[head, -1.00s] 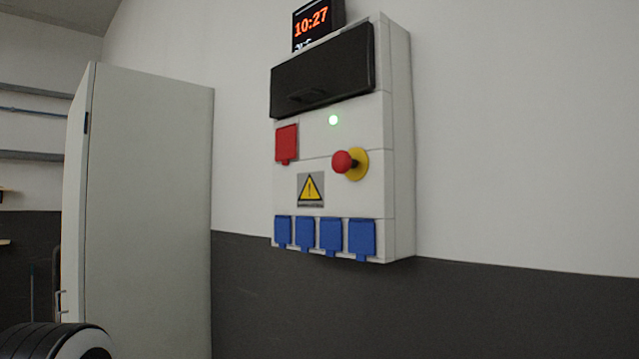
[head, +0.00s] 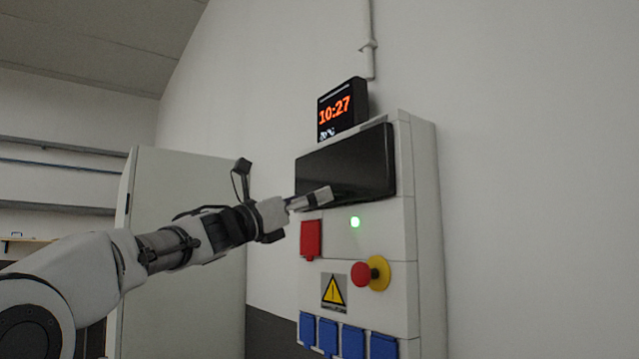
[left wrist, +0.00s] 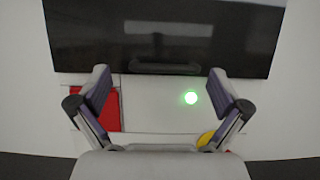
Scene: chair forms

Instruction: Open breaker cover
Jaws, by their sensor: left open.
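The black breaker cover (head: 352,160) is closed across the top of the white electrical box (head: 428,240) on the wall. In the left wrist view the cover (left wrist: 160,35) fills the top, with its dark handle (left wrist: 165,68) along the lower edge. My left gripper (head: 318,198) is in front of the cover's lower part in the head view, hiding the handle there. In the left wrist view my left gripper (left wrist: 160,84) is open and empty, its two fingers on either side of the handle and slightly below it. Contact cannot be told. My right gripper is not in view.
Below the cover are a red socket flap (head: 311,240), a lit green lamp (head: 355,222), a red stop knob (head: 361,274) and several blue socket flaps (head: 354,342). A clock (head: 342,108) sits above the box. A tall pale cabinet (head: 185,270) stands left.

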